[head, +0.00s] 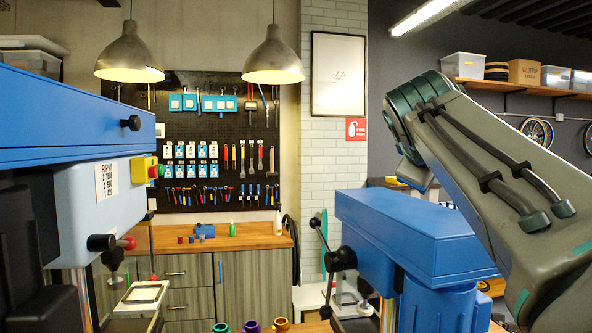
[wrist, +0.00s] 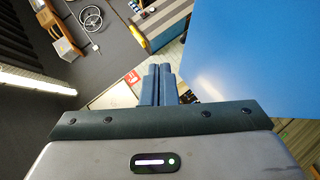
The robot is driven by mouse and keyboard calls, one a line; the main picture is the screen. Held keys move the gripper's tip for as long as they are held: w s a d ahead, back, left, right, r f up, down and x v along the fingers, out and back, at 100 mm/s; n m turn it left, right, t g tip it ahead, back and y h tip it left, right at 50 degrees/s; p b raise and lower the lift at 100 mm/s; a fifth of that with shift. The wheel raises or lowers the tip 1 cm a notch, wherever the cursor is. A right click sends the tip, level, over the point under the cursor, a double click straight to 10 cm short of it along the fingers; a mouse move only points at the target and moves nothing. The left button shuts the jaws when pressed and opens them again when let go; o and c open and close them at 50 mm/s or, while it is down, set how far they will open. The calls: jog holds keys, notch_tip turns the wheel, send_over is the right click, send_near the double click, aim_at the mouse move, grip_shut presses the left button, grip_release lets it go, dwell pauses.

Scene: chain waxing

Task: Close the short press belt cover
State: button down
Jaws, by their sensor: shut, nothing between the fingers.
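The short press stands at the right in the head view, with its blue belt cover (head: 405,225) on top and a black-knobbed handle (head: 342,258) at its left. The cover looks roughly level over the press head; I cannot tell whether a gap is left along its edge. My gripper (wrist: 158,72) shows in the wrist view with its fingers shut together and empty. A large smooth blue surface (wrist: 255,50) fills the right of that view, beside the fingers and apart from them in the picture. In the head view my gripper is mostly hidden behind my arm.
The taller press with a blue cover (head: 70,120) stands at the near left, with a yellow switch box (head: 143,169). Several coloured cups (head: 252,326) stand at the bottom centre. A wooden workbench (head: 220,240) and a tool board (head: 215,140) are behind. Two lamps hang above.

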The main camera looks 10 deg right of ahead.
aim_at(441, 207)
jog(key=d+f+y, duration=0.1)
jog(key=d+f, duration=0.1)
jog(key=shift+d+f+m, duration=0.3)
jog(key=shift+d+f+m+g+y, duration=0.3)
jog(key=shift+d+f+y, duration=0.15)
jog(key=shift+f, duration=0.25)
jog(key=shift+p, duration=0.35)
jog(key=shift+r+p, duration=0.55)
jog(key=shift+r, duration=0.1)
notch_tip(441, 207, up, 3)
jog(key=p, duration=0.3)
jog(key=shift+r, duration=0.2)
jog(key=s+r+b, duration=0.1)
jog(key=s+r, duration=0.5)
jog(key=s, duration=0.1)
jog(key=shift+r, duration=0.15)
